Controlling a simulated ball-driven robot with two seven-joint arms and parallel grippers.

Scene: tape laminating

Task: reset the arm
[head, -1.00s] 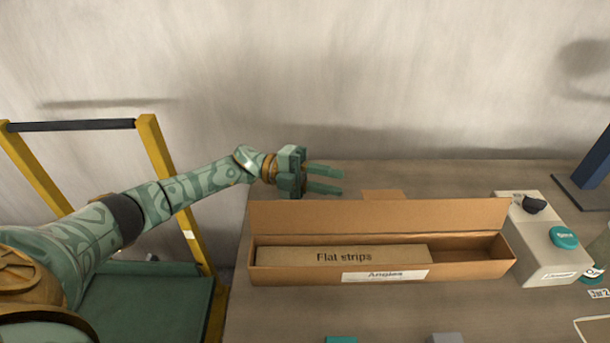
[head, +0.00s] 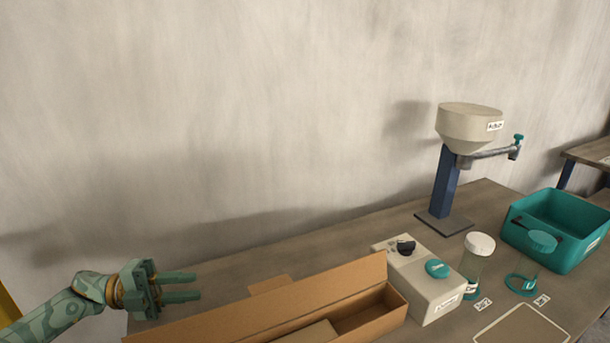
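My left gripper (head: 180,287) is at the lower left of the head view. Its two green fingers point right and stand apart with nothing between them. It is above the table's left end, just left of and behind the open cardboard box (head: 240,322), and looks clear of it. The lower part of the box is cut off by the frame. My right gripper is not in view.
On the table (head: 320,247) stand a beige box (head: 430,300) with a teal button, a white-lidded jar (head: 478,262), a teal bin (head: 560,225) and a hopper on a blue post (head: 446,185). A board (head: 520,328) lies at front right.

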